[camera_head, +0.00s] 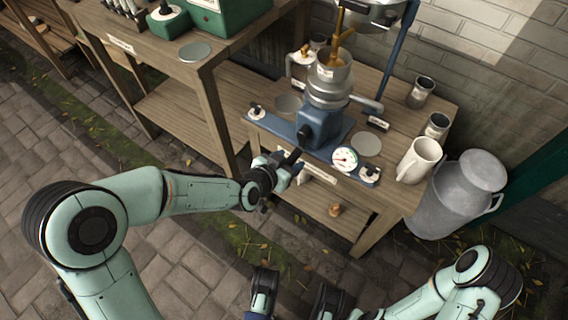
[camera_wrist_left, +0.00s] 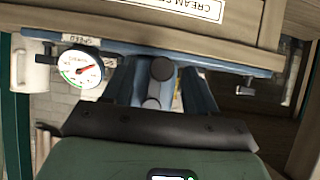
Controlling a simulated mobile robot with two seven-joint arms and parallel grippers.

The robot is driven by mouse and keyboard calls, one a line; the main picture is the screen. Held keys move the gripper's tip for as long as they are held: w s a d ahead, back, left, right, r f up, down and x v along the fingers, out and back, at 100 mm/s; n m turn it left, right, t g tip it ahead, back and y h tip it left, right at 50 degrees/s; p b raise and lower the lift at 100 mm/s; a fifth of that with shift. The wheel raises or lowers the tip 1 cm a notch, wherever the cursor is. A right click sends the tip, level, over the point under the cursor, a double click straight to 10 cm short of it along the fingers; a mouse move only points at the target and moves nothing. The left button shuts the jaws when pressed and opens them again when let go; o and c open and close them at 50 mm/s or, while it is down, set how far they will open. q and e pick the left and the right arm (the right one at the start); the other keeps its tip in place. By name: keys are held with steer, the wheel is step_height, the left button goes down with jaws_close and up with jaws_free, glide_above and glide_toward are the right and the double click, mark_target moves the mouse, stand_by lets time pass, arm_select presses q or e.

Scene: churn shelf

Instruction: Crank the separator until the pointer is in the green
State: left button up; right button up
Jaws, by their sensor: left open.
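The cream separator (camera_head: 318,122) has a blue base and a metal bowl and stands on the wooden table. Its dark crank handle (camera_head: 291,157) sticks out at the front. The round white gauge (camera_head: 345,159), with a red pointer, is right of the crank; it also shows in the left wrist view (camera_wrist_left: 81,68). Its green part is too small to place the pointer surely. My left gripper (camera_head: 284,168) is at the handle, open; in the left wrist view the handle (camera_wrist_left: 161,70) is between the fingers. Contact cannot be told. My right gripper (camera_head: 294,300) is open and empty, low in the view.
A white jug (camera_head: 419,160) and metal cups (camera_head: 421,92) stand on the table right of the separator. A large milk can (camera_head: 455,196) stands on the floor beside it. Another wooden bench (camera_head: 207,75) is at the left. The paving in front is clear.

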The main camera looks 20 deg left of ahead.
arm_select(q)
steer(key=shift+x, duration=0.85)
steer(key=shift+w+f+b, duration=0.15)
steer(key=shift+w+b, duration=0.05)
steer(key=shift+b, duration=0.1)
steer(key=c, duration=1)
